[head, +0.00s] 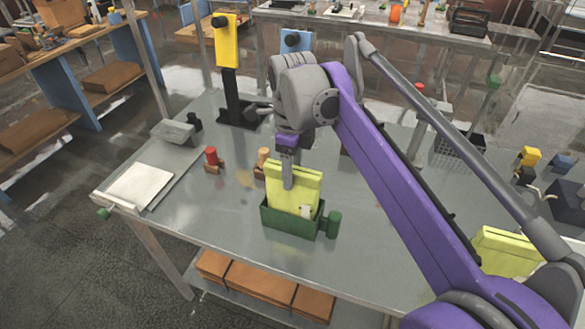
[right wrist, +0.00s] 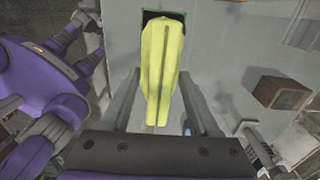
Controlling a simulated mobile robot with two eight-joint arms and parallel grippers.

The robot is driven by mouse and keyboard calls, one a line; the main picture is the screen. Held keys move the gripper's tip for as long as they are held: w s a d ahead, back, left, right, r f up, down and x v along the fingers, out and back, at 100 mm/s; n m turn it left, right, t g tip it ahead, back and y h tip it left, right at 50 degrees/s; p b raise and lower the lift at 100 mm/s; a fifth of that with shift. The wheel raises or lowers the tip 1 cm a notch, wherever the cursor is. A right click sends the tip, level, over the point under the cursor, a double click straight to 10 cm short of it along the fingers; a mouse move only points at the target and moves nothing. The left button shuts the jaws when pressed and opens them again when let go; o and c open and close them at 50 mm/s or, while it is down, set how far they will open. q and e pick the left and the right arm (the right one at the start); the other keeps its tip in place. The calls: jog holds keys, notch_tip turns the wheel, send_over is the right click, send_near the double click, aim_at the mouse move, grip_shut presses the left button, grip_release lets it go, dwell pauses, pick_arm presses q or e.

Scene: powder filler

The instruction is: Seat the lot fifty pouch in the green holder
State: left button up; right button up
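A pale yellow pouch (head: 296,187) stands upright in the green holder (head: 288,222), its lower end hidden behind the holder's front wall. A small white patch shows low on the pouch; no lot number is legible. My right gripper (head: 288,172) is above the holder, with a finger overlapping the pouch's top. My left gripper is not in view.
Another yellow pouch (head: 508,250) stands at the right, partly behind my arm. A red-topped stamp (head: 212,158) and a wooden-topped one (head: 263,160) stand behind the holder. A white sheet (head: 140,186) lies at left. The grey table is clear in front of the holder.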

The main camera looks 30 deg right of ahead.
notch_tip(320, 180, up, 12)
jog(key=p, duration=0.1)
jog(key=shift+r+p, duration=0.15)
jog(key=shift+p, duration=0.25)
dwell(0.7)
